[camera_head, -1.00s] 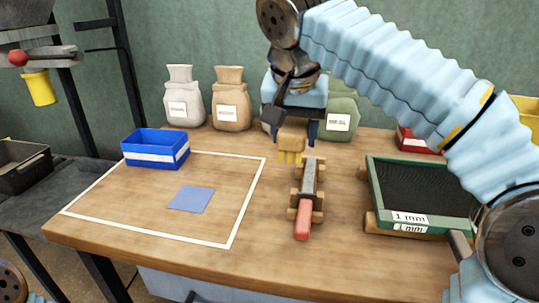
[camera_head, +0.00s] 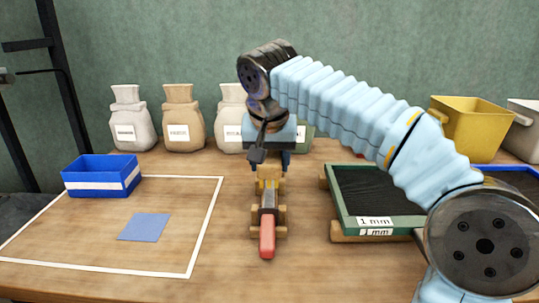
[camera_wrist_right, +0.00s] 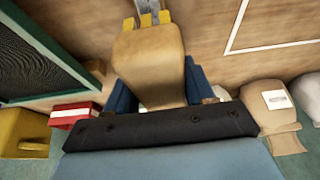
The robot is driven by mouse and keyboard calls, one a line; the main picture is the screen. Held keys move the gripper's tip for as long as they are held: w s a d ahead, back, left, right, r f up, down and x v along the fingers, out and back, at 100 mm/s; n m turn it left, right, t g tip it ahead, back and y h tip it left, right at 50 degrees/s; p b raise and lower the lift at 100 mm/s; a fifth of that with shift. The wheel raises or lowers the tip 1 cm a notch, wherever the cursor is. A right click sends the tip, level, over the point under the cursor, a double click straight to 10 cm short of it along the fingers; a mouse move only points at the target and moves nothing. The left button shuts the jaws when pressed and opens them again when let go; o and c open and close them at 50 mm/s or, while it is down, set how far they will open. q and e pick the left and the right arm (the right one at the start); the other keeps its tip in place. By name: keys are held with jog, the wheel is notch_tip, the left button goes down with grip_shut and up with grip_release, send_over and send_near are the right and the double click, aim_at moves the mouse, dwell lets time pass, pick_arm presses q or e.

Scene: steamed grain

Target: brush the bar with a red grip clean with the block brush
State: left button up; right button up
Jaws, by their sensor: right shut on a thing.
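The bar with a red grip (camera_head: 267,236) lies on a small wooden rest on the table, its red grip toward me and its grey metal part (camera_head: 268,200) pointing away. My right gripper (camera_head: 270,168) is shut on the block brush, a wooden block with yellow bristles (camera_head: 268,184), over the bar's far end. In the right wrist view, the brush block (camera_wrist_right: 150,65) sits between the blue fingers, and its bristles (camera_wrist_right: 148,19) overlap the grey bar. I cannot tell whether they touch it. My left gripper is not in view.
A blue bin (camera_head: 102,177) and a blue square (camera_head: 145,227) lie at the left, with a white outline (camera_head: 212,215) on the table. A green-framed sieve (camera_head: 345,215) is to the right. Several sacks (camera_head: 184,125) stand behind; a yellow bin (camera_head: 466,128) is at the back right.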

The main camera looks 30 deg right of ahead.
jog(key=shift+f, duration=0.45)
jog(key=shift+s+a, duration=0.1)
jog(key=shift+s, duration=0.05)
jog(key=shift+s+a+b, duration=0.45)
jog(key=shift+s+a, duration=0.1)
jog(key=shift+s, duration=0.35)
jog(key=shift+f+b, duration=0.7)
jog(key=shift+f, duration=0.3)
dwell(0.9)
jog(key=shift+w+d+r, duration=0.1)
jog(key=shift+w+d+r+p, duration=0.1)
jog(key=shift+w+d+p, duration=0.3)
jog(key=shift+w+p, duration=0.3)
jog(key=shift+w+d+p, duration=0.25)
jog(key=shift+w+d, duration=0.1)
jog(key=shift+w, duration=0.2)
jog(key=shift+w+d+p, duration=0.25)
jog(key=shift+w+d, duration=0.1)
jog(key=shift+w, duration=0.2)
jog(key=shift+w+d, duration=0.1)
jog(key=shift+w, duration=0.1)
jog(key=shift+f, duration=0.25)
